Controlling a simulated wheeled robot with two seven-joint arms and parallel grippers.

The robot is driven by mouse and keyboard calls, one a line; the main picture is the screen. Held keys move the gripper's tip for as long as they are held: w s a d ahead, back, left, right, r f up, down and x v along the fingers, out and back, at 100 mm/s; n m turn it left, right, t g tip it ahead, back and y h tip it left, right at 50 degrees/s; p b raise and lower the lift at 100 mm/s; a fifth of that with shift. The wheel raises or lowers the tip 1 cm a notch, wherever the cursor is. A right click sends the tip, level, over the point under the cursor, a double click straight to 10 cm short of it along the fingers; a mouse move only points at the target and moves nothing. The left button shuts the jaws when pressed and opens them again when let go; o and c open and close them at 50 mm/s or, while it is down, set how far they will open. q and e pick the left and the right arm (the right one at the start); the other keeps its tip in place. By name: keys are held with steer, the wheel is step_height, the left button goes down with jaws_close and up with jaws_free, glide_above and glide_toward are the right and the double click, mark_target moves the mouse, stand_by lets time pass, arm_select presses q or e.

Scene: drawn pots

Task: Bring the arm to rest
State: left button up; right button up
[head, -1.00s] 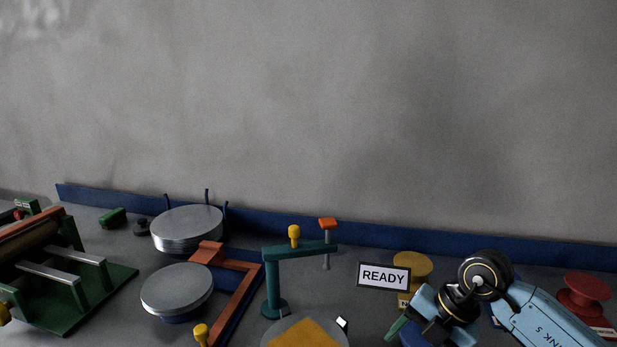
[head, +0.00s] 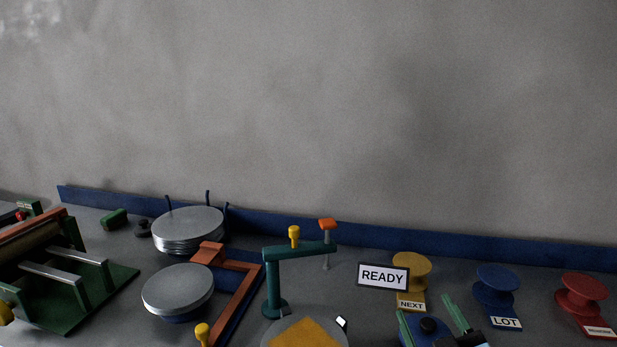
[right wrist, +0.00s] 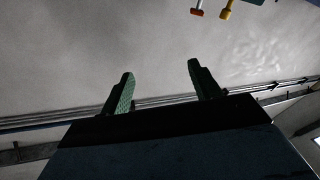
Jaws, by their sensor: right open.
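My right gripper (head: 431,317) is at the bottom right of the head view, with its two green fingers spread apart and nothing between them. In the right wrist view the same gripper (right wrist: 160,90) shows both green fingers wide apart against the grey wall. My left gripper is not clearly in view.
Yellow (head: 411,265), blue (head: 497,279) and red (head: 582,289) buttons stand at the right. A READY sign (head: 383,277), a teal post with an arm (head: 270,285), stacked grey discs (head: 187,228), a single disc (head: 177,288) and a green-based machine (head: 75,300) stand further left.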

steer(key=s+d+f+m+g+h, duration=0.3)
steer(key=s+d+f+g, duration=0.15)
steer(key=f, duration=0.45)
steer(key=s+a+f+g+y, duration=0.1)
steer(key=s+f+g, duration=0.45)
steer(key=s, duration=0.35)
steer(key=s+a+f+g+y, duration=0.1)
steer(key=s+f+g, duration=0.45)
steer(key=s, duration=0.45)
step_height(320, 180, down, 30)
steer(key=s+f+g+b, duration=0.1)
steer(key=s+g+b, duration=0.15)
steer(key=b, duration=0.25)
steer(key=s+d+f+b, duration=0.3)
steer(key=s+f+b, duration=0.1)
steer(key=s+f, duration=1.2)
step_height(320, 180, down, 2)
steer(key=shift+f+h, duration=0.1)
steer(key=shift+h, duration=0.2)
